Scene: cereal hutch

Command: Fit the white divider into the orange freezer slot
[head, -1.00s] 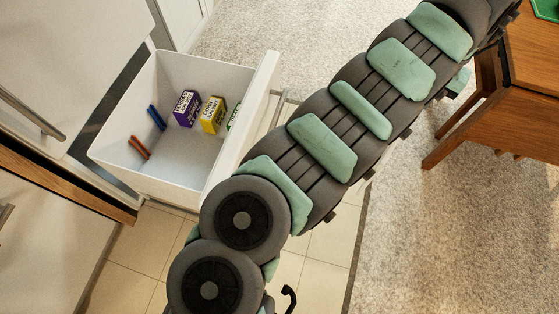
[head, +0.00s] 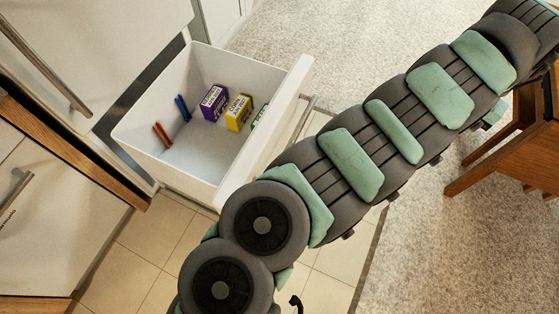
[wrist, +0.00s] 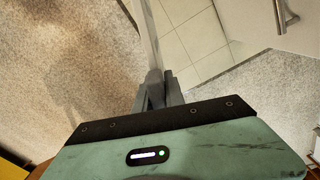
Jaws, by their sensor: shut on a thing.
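The orange freezer slot (head: 162,135) is a pair of short orange strips at the left inside the pulled-out white drawer (head: 148,151). My gripper (wrist: 156,78) shows in the wrist view, with its fingers closed on a thin, pale divider (wrist: 147,34). The divider stretches away from the fingers towards the top edge of the picture, seen nearly edge-on. In the head view neither the fingers nor the divider show, so their place relative to the drawer cannot be told there.
Blue strips (head: 183,108) sit beside the orange ones. A purple box (head: 214,103), a yellow box (head: 238,113) and a partly hidden green box (head: 260,117) stand further right in the drawer. A wooden piece of furniture (head: 503,147) is at the right.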

